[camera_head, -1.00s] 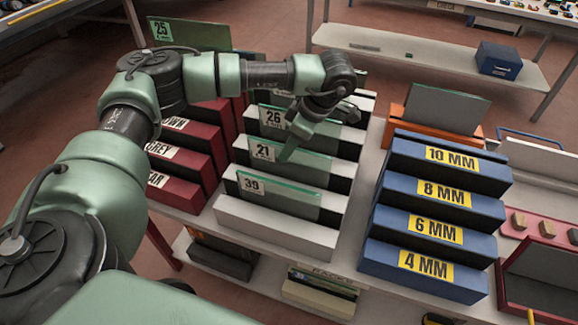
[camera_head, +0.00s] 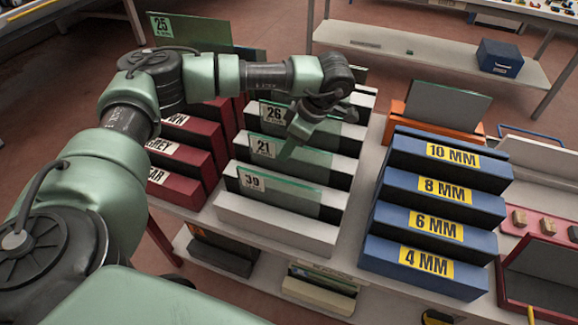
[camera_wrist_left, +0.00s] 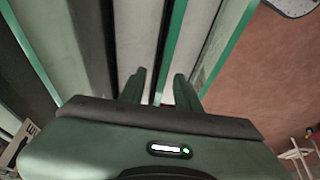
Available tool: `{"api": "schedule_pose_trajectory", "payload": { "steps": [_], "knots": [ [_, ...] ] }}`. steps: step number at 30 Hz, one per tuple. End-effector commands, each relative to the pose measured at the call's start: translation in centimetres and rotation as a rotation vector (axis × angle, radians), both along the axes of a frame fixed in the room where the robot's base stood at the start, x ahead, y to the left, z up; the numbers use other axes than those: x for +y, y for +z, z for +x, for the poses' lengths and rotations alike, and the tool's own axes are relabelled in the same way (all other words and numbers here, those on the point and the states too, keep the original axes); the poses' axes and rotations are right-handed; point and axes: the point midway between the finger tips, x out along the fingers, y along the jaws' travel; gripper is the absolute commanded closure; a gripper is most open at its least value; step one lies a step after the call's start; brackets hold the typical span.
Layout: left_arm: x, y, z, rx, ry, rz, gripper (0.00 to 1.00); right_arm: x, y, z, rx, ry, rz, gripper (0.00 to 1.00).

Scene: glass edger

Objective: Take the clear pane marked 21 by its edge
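The clear pane marked 21 (camera_head: 313,163) stands upright in a slot of the white rack (camera_head: 275,228), between panes marked 26 (camera_head: 300,112) and 39 (camera_head: 290,193). My left gripper (camera_head: 290,150) is over the top edge of pane 21, fingers pointing down, and hides part of it. In the left wrist view the two green fingers (camera_wrist_left: 158,92) are apart, and a green pane edge (camera_wrist_left: 172,48) runs down into the gap between them. Contact with the glass cannot be seen. My right gripper is not in view.
Red racks (camera_head: 188,160) stand to the left, with a pane marked 25 (camera_head: 205,33) behind. A blue rack (camera_head: 400,205) labelled 4 to 10 MM and an orange holder (camera_head: 400,125) with a grey pane are to the right. Neighbouring panes stand close to my fingers.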

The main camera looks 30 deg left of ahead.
Motion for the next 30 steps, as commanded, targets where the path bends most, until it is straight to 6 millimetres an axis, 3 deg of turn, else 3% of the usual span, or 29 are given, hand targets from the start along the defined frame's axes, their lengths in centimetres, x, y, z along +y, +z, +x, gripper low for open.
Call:
{"api": "schedule_pose_trajectory", "payload": {
  "steps": [3,6,7,30],
  "knots": [
    [0.0,0.01,0.0,0.0,0.0,0.0,0.67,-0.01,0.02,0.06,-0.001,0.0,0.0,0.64],
    [0.0,0.01,0.0,0.0,0.0,0.0,0.95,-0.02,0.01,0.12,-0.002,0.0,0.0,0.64],
    [-0.01,0.01,-0.01,0.0,0.0,0.0,1.0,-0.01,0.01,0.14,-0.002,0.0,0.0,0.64],
    [0.0,-0.01,-0.03,0.001,0.0,0.0,1.0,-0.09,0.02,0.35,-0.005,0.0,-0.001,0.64]
  ]
}}
